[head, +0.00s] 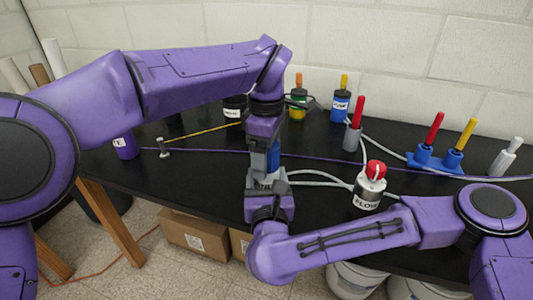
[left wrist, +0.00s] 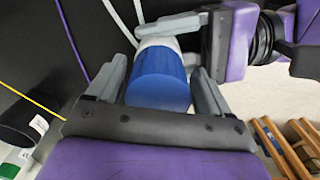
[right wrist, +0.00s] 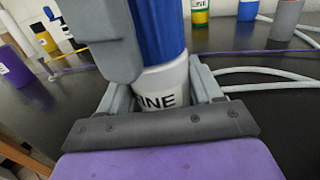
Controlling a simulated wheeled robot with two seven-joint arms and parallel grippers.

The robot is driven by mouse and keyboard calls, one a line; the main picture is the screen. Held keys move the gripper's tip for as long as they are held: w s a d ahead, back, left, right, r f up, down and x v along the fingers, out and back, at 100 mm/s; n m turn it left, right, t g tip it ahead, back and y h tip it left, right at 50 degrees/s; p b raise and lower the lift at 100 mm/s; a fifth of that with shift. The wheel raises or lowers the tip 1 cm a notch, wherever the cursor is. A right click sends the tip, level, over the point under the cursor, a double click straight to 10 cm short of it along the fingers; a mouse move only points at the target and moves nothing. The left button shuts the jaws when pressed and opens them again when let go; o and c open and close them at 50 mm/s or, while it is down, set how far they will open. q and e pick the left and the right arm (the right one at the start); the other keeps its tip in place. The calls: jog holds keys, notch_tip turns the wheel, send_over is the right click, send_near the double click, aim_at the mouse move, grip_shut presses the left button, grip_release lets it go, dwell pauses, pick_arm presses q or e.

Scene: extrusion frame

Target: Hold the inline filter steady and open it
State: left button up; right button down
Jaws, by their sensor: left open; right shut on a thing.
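The inline filter has a white lower body (right wrist: 163,82) with a partly hidden label ending in "INE", and a blue cap (left wrist: 158,80) on top. It stands upright; the blue also shows in the head view (head: 273,156). My right gripper (right wrist: 160,95) is shut on the white body from the near side. My left gripper (left wrist: 158,88) reaches down from above, its fingers open on either side of the blue cap. I cannot tell whether either left finger touches the cap. The two grippers hide much of the filter in the head view.
A silver "FLOW" canister with a red knob (head: 375,171) stands to the right. A blue stand (head: 437,160) with red and yellow handles is farther right. Pale hoses (head: 315,182) and a purple line cross the black table. A purple container (head: 125,146) stands left.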

pick_arm(q)
jog(key=c, duration=1.1)
jog(key=shift+o, duration=0.2)
jog(key=n, duration=0.3)
jog(key=shift+d, duration=0.1)
jog(key=n, duration=1.4)
jog(key=shift+n, duration=0.4)
jog(key=n, duration=0.9)
jog(key=shift+w+r, duration=0.1)
jog(key=n, duration=0.5)
jog(key=shift+n, duration=0.3)
jog(key=n, duration=0.3)
